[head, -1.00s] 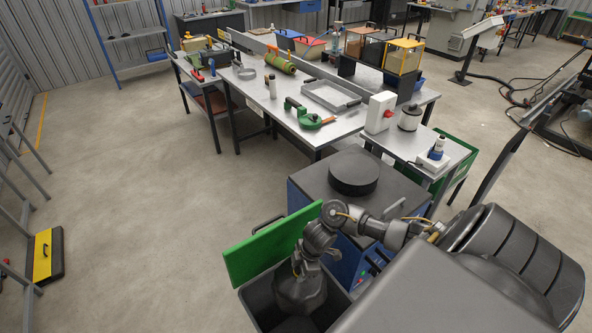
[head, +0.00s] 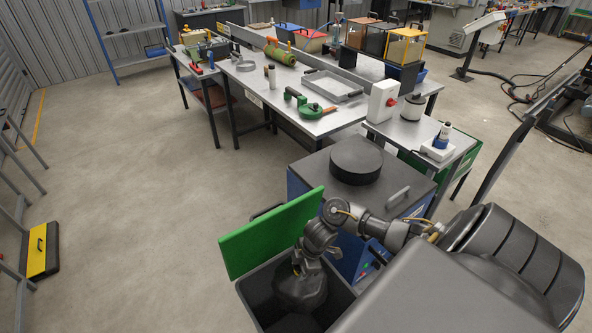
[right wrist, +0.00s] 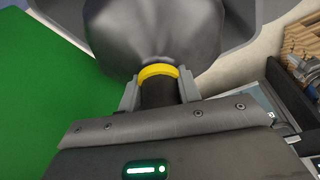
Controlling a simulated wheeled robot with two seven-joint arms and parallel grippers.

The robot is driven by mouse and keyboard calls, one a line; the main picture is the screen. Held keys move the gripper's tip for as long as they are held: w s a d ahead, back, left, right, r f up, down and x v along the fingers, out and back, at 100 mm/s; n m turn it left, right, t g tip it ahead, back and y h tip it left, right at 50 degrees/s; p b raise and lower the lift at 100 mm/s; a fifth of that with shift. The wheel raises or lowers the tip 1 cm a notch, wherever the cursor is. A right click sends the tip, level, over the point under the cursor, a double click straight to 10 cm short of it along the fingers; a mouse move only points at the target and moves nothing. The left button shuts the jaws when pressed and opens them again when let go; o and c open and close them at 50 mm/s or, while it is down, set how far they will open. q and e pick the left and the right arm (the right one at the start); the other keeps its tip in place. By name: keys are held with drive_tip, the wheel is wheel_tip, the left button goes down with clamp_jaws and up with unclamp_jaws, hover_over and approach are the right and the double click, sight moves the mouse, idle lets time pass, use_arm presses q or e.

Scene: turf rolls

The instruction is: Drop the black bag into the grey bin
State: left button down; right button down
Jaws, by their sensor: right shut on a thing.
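The black bag (head: 299,290) hangs from my right gripper (head: 304,266) over the mouth of the grey bin (head: 247,292). Its lower part is within the outline of the bin opening, but how deep it hangs is hard to tell. In the right wrist view, my right gripper (right wrist: 157,90) is shut on the neck of the bag (right wrist: 150,32), just by a yellow tie (right wrist: 158,71). The bin's green lid (head: 270,234) stands open, and it also fills the left of the right wrist view (right wrist: 45,90). My left gripper is not in view.
A blue cabinet with a dark top (head: 315,170) bearing a black round block (head: 356,158) stands just behind the bin. A long workbench (head: 300,120) with tools is farther back. The floor (head: 130,200) to the left is open.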

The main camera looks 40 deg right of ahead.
drive_tip(key=shift+f, duration=0.1)
drive_tip(key=c, duration=1)
unclamp_jaws()
drive_tip(key=shift+c, duration=0.2)
drive_tip(key=shift+o, duration=0.7)
drive_tip(key=shift+s+f, duration=0.1)
drive_tip(key=shift+f, duration=0.05)
drive_tip(key=v, duration=1.1)
drive_tip(key=shift+p, duration=0.35)
